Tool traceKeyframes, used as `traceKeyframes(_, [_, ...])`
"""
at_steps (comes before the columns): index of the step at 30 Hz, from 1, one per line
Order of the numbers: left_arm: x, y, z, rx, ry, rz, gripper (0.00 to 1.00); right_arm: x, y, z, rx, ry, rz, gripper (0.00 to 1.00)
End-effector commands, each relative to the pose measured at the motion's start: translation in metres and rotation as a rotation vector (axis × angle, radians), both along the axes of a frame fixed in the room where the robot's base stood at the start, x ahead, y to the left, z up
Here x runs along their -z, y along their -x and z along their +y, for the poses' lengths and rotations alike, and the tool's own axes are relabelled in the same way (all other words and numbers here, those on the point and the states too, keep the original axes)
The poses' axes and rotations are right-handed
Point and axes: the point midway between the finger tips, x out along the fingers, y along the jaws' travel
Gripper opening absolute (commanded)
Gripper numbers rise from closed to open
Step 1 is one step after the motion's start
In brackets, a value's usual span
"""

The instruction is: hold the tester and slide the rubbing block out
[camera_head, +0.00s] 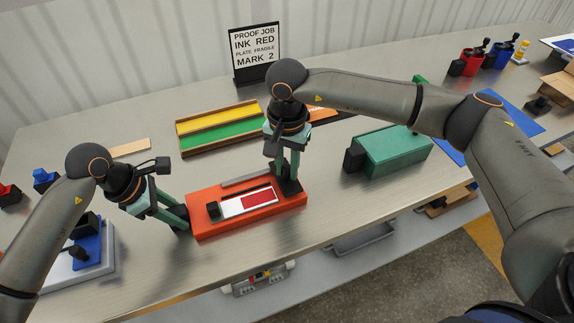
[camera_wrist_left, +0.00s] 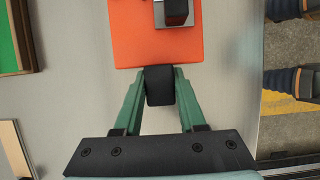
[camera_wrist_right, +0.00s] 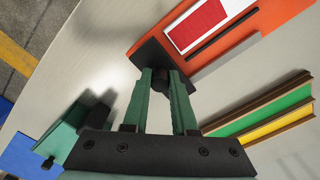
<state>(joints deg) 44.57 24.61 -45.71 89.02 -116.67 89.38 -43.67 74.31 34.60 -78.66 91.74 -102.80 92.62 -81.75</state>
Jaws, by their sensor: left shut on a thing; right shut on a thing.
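The tester (camera_head: 233,226) is a low orange-red body lying on the bench. A white strip with a red patch (camera_head: 257,199) lies on top, with a small black block (camera_head: 213,209) at its left end. My left gripper (camera_head: 183,218) is shut on the tester's black end tab (camera_wrist_left: 159,86). My right gripper (camera_head: 289,186) points down at the tester's right end and is shut on the knob of a black block, seemingly the rubbing block (camera_wrist_right: 152,57). That block sits at the body's right end; its underside is hidden.
A tray with yellow and green bars (camera_head: 220,127) lies behind the tester. A green box with a black end (camera_head: 393,151) stands to the right. A job sign (camera_head: 256,53) stands at the back. The bench's front edge runs close before the tester.

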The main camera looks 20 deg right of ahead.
Motion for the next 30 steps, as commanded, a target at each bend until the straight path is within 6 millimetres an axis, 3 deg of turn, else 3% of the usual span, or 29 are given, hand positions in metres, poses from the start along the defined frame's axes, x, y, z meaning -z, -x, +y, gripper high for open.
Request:
traceKeyframes(13, [-0.001, 0.0, 0.0, 0.0, 0.001, -0.001, 0.0, -0.001, 0.0, 0.004, -0.002, -0.001, -0.001, 0.0])
traceKeyframes(24, [-0.001, 0.0, -0.001, 0.001, 0.002, -0.001, 0.0, -0.001, 0.003, 0.076, -0.005, -0.004, -0.001, 0.0])
traceKeyframes(30, [-0.001, 0.0, -0.001, 0.001, 0.002, -0.001, 0.0, -0.001, 0.004, 0.091, -0.003, -0.004, -0.001, 0.0])
